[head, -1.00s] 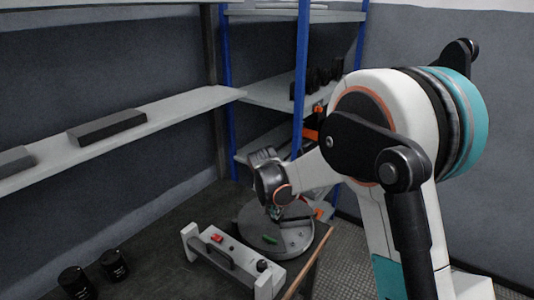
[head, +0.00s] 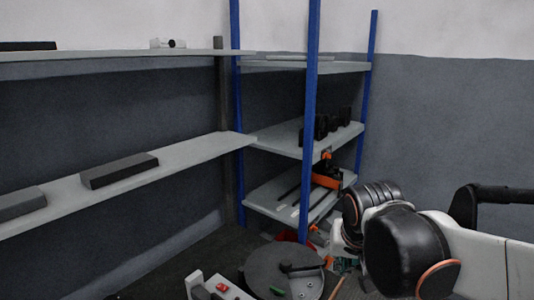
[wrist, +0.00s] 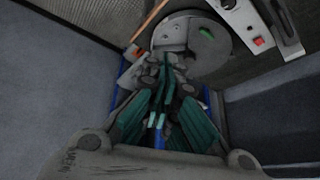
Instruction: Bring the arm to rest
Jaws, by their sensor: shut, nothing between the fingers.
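My gripper (wrist: 160,118) shows in the wrist view with its teal fingers together and nothing between them. In the head view my arm (head: 405,245) is low at the right, and its wrist end is to the right of the round grey plate (head: 262,268). The gripper's fingers are mostly hidden or too small to tell there. In the wrist view the round plate (wrist: 222,45) lies beyond the fingertips, with a small green piece (wrist: 206,33) on it. I see no contact between the fingers and anything.
A blue-post shelf rack (head: 313,80) stands in the corner, with black items and an orange tool (head: 326,182) on it. A long wall shelf (head: 190,155) runs along the left. A grey box with a red switch (head: 222,288) sits beside the plate.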

